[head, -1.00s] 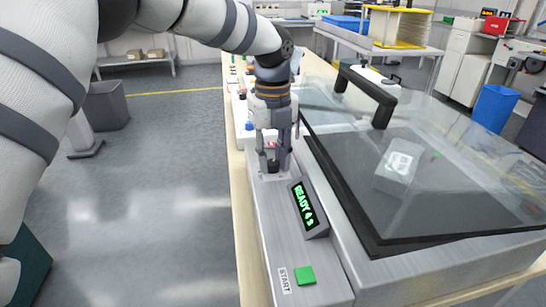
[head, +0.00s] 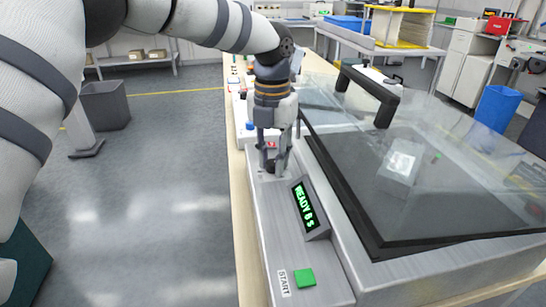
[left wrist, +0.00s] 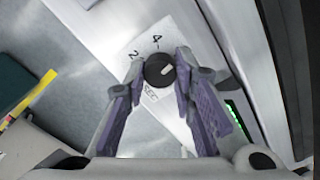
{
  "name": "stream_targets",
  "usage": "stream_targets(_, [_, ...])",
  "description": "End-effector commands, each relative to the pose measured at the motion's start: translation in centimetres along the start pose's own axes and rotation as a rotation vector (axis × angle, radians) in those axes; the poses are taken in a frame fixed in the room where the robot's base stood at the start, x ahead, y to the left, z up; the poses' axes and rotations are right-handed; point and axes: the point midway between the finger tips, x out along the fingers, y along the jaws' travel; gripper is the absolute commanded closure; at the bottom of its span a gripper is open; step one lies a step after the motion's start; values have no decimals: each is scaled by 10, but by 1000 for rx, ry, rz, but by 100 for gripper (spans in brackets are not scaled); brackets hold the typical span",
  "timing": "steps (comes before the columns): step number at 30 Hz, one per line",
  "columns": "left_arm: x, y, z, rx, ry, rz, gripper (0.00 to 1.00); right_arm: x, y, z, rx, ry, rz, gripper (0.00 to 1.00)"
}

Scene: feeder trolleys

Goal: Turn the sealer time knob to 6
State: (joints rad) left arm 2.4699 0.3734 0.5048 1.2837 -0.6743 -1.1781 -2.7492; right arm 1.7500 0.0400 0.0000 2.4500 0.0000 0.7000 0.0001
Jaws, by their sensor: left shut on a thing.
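The black sealer time knob (left wrist: 157,72) sits on a white dial plate (left wrist: 125,50) marked 2, 4 and SEC. Its white pointer line is past the 4, toward the right finger; any mark there is hidden. My left gripper (left wrist: 161,68) is shut on the knob, one fingertip on each side. In the head view the left gripper (head: 274,166) points down onto the sealer's control panel (head: 262,215). The green display (head: 305,207) reads READY and a digit that looks like 6 or 8, then s. My right gripper is not in view.
The sealer's clear lid (head: 450,150) with its black handle (head: 375,95) is just right of my left gripper. A green START button (head: 304,277) is at the panel's near end. Open floor (head: 160,210) lies left of the bench.

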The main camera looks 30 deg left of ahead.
Motion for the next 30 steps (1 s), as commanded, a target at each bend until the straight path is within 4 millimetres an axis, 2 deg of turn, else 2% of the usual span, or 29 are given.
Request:
stream_targets(12, [2, 0, -1, 152, 7, 0, 100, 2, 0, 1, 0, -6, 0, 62])
stream_targets(27, [2, 0, -1, 169, 7, 0, 100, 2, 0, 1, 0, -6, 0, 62])
stream_targets(28, [2, 0, -1, 169, 8, 0, 74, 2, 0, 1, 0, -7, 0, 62])
stream_targets(30, [2, 0, -1, 169, 7, 0, 58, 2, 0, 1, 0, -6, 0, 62])
